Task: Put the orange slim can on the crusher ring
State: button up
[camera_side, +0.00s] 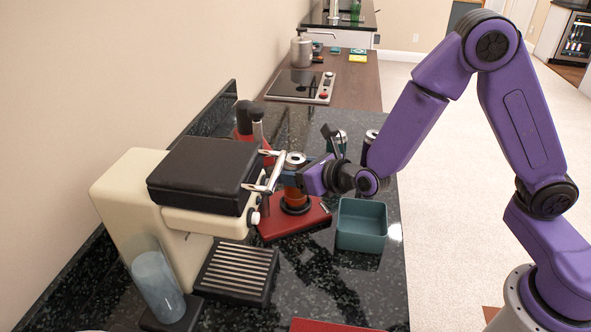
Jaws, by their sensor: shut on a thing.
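The orange slim can (296,195) stands roughly upright, its silver top showing above my gripper (265,170) and its orange lower part below it. My gripper reaches in from the right and is shut on the can, with its metal fingers pointing left towards the coffee machine. The middle of the can is hidden by the gripper. The black crusher ring (296,209) sits on a red base (318,219) directly under the can. The can's bottom is at the ring, but I cannot tell whether it rests on it or hovers just above.
A cream coffee machine (130,190) with a black top stands close left of the fingertips. A teal open bin (361,240) is at the right. A dark can (368,149) and another can (340,141) stand behind my gripper. A blue cup (158,285) is at front left.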

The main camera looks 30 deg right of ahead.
jog(key=shift+f, duration=0.15)
jog(key=o, duration=1)
jog(key=shift+r, duration=0.2)
jog(key=v, duration=1.2)
jog(key=shift+d, duration=0.1)
jog(key=shift+r, duration=0.1)
